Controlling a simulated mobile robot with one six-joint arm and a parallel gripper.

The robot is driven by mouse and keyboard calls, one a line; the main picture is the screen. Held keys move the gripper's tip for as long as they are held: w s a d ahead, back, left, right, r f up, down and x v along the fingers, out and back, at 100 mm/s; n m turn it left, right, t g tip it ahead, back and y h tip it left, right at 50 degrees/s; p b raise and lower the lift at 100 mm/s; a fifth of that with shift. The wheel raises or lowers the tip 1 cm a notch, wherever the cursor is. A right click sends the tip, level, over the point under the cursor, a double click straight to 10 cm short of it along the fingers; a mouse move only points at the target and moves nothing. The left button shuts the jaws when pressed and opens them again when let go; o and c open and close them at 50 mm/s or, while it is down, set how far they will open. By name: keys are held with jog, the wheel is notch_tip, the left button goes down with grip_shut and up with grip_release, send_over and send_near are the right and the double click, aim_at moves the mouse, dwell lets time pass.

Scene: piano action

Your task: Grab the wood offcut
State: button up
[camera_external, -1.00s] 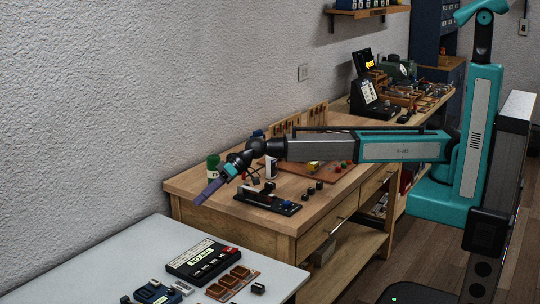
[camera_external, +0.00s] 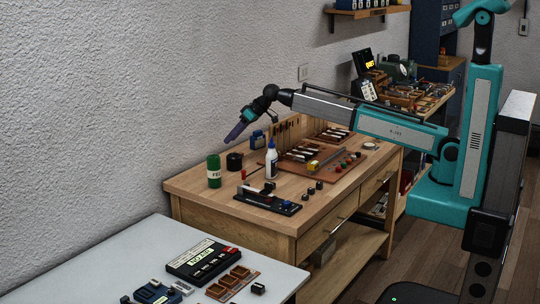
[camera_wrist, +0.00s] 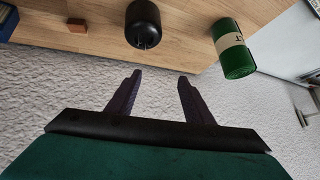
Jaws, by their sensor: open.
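A small reddish-brown block (camera_wrist: 77,25), which looks like the wood offcut, lies on the wooden bench at the upper left of the wrist view. I cannot make it out clearly in the external view. My gripper (camera_external: 231,139) is in the air above the back left of the bench, near the wall. In the wrist view its two dark purple fingers (camera_wrist: 159,77) are spread with nothing between them. The block is beyond the left finger and apart from it.
A black cylinder (camera_wrist: 143,24) stands near the fingers, between the block and a green labelled roll (camera_wrist: 234,50). A blue box (camera_wrist: 7,20) is beside the block. A white bottle (camera_external: 272,160) stands on the bench (camera_external: 205,191). The textured wall (camera_wrist: 70,78) is close behind.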

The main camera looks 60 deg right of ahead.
jog(key=s+d+h+b, duration=0.1)
jog(key=d+h+b, duration=0.1)
jog(key=d, duration=1.3)
jog(key=shift+s+d+f+m+g+h, duration=0.3)
jog(key=shift+s+d+f+g+h, duration=0.05)
jog(key=shift+d+f+g+h, duration=0.05)
jog(key=p, duration=0.2)
send_near(241, 153)
jog(key=shift+x, duration=1.3)
jog(key=shift+s, duration=0.15)
jog(key=shift+a+f, duration=0.1)
jog(key=shift+f, duration=0.05)
jog(key=shift+p+x, duration=0.85)
jog(key=shift+x, duration=1.65)
jog(key=shift+c, duration=0.2)
